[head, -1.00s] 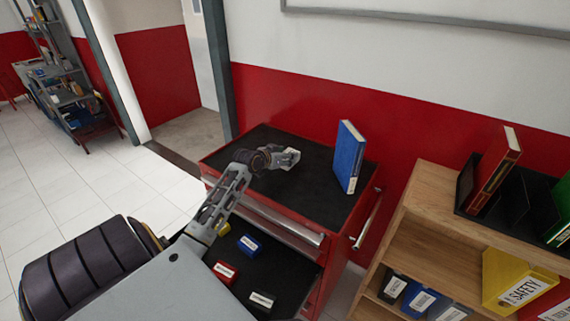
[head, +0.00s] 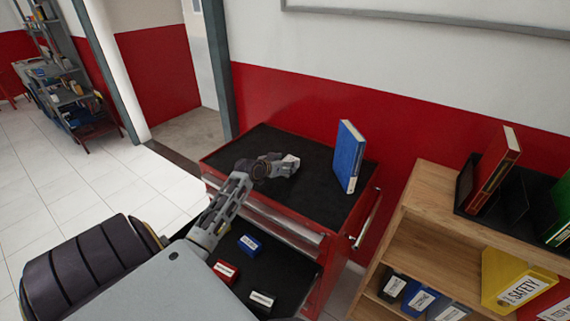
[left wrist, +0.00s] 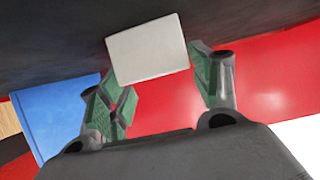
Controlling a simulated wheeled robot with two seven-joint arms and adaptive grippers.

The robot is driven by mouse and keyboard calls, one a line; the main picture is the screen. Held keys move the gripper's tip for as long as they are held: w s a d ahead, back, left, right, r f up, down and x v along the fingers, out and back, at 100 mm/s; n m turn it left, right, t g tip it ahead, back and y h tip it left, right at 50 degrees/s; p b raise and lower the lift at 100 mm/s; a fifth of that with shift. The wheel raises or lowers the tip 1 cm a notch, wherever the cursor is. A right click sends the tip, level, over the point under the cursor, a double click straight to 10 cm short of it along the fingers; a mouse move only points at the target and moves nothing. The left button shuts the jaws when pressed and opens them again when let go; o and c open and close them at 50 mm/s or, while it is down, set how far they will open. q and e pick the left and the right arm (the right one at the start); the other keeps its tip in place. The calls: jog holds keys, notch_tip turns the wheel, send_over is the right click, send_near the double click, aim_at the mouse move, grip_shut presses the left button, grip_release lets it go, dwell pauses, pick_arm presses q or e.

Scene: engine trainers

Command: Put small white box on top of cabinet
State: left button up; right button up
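The small white box (head: 291,163) is at the tip of my left gripper (head: 281,166), over the black top of the red cabinet (head: 310,205). In the left wrist view, the white box (left wrist: 149,48) sits between the two green-padded fingers (left wrist: 163,95), in front of the dark cabinet top (left wrist: 50,45). My right gripper is not in view.
A blue binder (head: 349,157) stands upright on the cabinet's right part. An open drawer below holds a blue box (head: 250,244), a red box (head: 225,270) and a black-and-white box (head: 262,301). A wooden shelf (head: 425,200) stands at right. The cabinet top's middle is clear.

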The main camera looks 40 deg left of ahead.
pick_arm(q)
jog(key=shift+o, duration=0.3)
jog(key=shift+r, duration=0.15)
jog(key=b+v, duration=0.1)
jog(key=v, duration=1.1)
dwell(0.4)
dwell(0.8)
